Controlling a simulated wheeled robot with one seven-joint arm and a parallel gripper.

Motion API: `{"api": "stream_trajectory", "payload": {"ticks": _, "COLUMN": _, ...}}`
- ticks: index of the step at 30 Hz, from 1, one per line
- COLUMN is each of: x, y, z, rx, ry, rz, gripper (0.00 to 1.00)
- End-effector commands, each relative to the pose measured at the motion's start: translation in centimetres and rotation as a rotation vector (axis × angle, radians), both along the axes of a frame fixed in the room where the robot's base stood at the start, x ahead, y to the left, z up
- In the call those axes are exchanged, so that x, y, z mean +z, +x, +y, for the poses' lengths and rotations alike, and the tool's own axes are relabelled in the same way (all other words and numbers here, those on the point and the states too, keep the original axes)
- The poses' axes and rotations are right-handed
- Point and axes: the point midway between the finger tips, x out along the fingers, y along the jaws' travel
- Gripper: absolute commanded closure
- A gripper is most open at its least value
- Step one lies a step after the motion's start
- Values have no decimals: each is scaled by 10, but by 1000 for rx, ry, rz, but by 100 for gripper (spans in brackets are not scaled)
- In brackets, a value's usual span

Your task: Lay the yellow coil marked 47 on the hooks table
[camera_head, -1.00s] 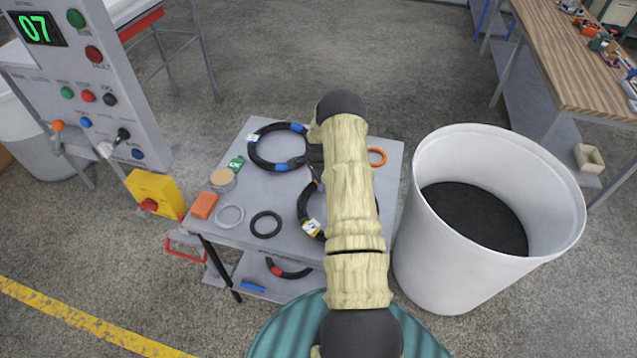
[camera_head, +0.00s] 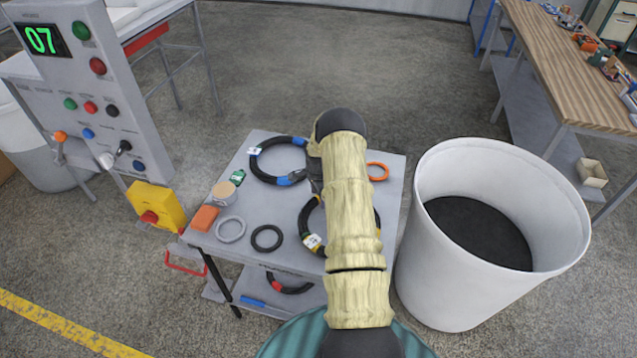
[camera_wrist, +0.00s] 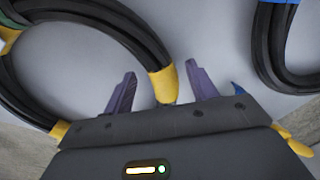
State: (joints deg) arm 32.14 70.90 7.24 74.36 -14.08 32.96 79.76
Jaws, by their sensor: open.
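A black hose coil with yellow bands (camera_head: 304,218) lies on the small grey table (camera_head: 220,252), partly hidden behind my arm. Its tag (camera_head: 312,241) is too small to read, so I cannot confirm the 47. In the wrist view the coil (camera_wrist: 125,35) fills the upper left, with a yellow band (camera_wrist: 163,84) between the fingers. My gripper (camera_wrist: 165,79) is open, its two purple fingers apart on either side of that band. In the head view my arm mostly hides the gripper. I cannot tell which table is the hooks table.
A blue-banded coil (camera_head: 262,172) lies on the same table, close to the gripper. An orange ring (camera_head: 378,171), a black ring (camera_head: 267,238), a grey ring (camera_head: 230,229) and an orange block (camera_head: 204,219) lie there too. A white bin (camera_head: 424,250) stands right; a wooden workbench (camera_head: 565,75) is beyond.

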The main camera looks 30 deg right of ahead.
Motion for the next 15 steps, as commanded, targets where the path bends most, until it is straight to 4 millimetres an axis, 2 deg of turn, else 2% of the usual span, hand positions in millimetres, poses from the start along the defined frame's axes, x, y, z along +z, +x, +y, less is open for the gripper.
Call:
{"api": "stream_trajectory", "payload": {"ticks": 5, "x": 17, "y": 1, "z": 0, "rx": 1, "ry": -2, "rz": -3, "gripper": 43}}
{"api": "stream_trajectory", "payload": {"ticks": 15, "x": 74, "y": -1, "z": 2, "rx": 1, "ry": -4, "rz": -5, "gripper": 43}}
